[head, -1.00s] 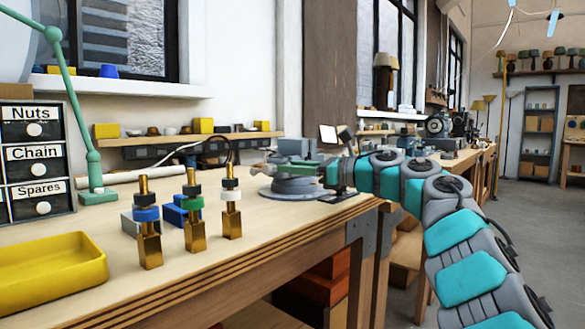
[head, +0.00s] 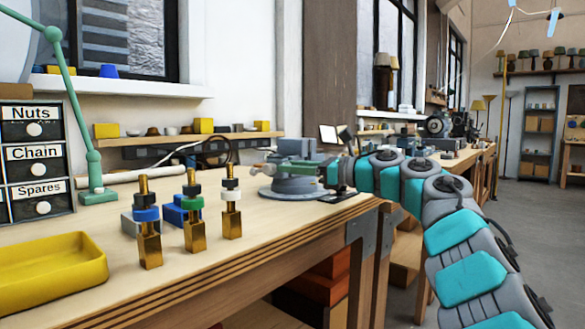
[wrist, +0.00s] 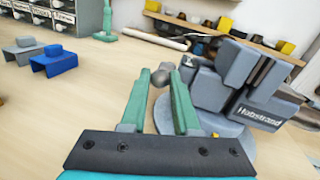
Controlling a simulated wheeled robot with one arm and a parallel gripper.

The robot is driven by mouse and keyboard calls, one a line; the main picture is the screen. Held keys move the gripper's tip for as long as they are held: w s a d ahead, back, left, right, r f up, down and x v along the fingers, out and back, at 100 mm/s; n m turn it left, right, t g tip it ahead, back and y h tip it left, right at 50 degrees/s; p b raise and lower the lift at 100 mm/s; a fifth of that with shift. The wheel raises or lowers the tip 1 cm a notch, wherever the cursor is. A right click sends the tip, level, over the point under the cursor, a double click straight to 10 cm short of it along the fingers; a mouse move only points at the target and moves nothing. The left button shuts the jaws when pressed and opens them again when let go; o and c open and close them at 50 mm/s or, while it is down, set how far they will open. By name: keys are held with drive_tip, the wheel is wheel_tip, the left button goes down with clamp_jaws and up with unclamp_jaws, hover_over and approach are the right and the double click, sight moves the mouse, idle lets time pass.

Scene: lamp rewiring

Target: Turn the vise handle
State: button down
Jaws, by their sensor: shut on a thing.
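The grey vise (head: 296,147) stands on a round base near the bench's right end. It also shows large at the right of the wrist view (wrist: 222,85), with "Hobstrand" lettering. My gripper (wrist: 161,74) has its two green fingers shut on the rounded grey end of the vise handle (wrist: 160,79), beside the vise body. In the head view my gripper (head: 275,164) reaches in from the right, low in front of the vise. The rest of the handle is mostly hidden by the fingers and too small to tell apart.
Several brass posts with coloured collars (head: 194,230) stand on the bench left of the vise. A yellow tray (head: 50,262), a green lamp stand (head: 94,170) and labelled drawers (head: 36,160) are farther left. The bench between posts and vise is clear.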

drive_tip(key=shift+f+b, duration=0.15)
drive_tip(key=shift+b, duration=0.25)
drive_tip(key=f+y+b, duration=0.1)
drive_tip(key=b, duration=0.2)
drive_tip(key=shift+b, duration=1.1)
drive_tip(key=shift+y, duration=0.3)
drive_tip(key=shift+r, duration=0.15)
drive_tip(key=c, duration=0.7)
unclamp_jaws()
drive_tip(key=shift+o, duration=0.2)
